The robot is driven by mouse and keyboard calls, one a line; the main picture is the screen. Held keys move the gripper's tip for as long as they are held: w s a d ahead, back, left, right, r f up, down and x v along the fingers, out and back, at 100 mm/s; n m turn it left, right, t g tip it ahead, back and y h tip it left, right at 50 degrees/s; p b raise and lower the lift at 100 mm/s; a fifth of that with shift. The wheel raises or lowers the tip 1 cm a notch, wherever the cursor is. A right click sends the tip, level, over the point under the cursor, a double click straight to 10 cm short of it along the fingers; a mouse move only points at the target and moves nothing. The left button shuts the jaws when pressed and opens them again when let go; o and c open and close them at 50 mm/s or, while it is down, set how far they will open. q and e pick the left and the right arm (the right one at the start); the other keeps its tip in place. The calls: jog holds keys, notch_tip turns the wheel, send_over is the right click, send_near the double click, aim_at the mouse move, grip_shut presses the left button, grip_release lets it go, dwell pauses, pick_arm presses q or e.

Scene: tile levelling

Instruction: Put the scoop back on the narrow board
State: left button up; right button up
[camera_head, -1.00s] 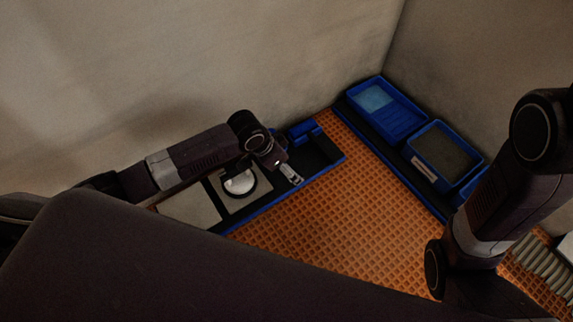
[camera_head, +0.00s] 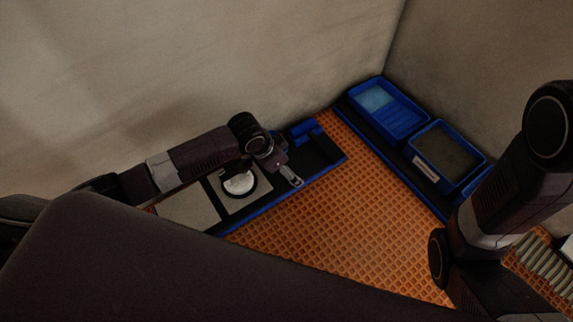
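My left gripper (camera_head: 291,177) hangs over the dark, blue-edged board (camera_head: 322,160) by the left wall, to the right of a pale disc in a black ring (camera_head: 240,184). A small light-grey piece shows at its tip. I cannot tell whether this is its fingers or part of a tool, or whether it is open. I cannot make out the scoop for certain. A second dark board (camera_head: 385,150) with blue trays runs along the right wall; I cannot tell which board the task calls narrow. My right arm comes in at the right, its gripper out of view.
A blue tray (camera_head: 412,124) with a light-blue patch and a blue tray with dark-grey content (camera_head: 447,153) stand on the right-hand board. A small blue block (camera_head: 303,130) sits on the left-hand board. Orange waffled floor (camera_head: 340,225) lies clear between. A pale ridged object (camera_head: 546,266) is at lower right.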

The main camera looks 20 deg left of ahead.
pick_arm(q)
jog(key=shift+f, duration=0.25)
jog(key=o, duration=1.5)
jog(key=shift+o, duration=0.2)
jog(key=v, duration=1.2)
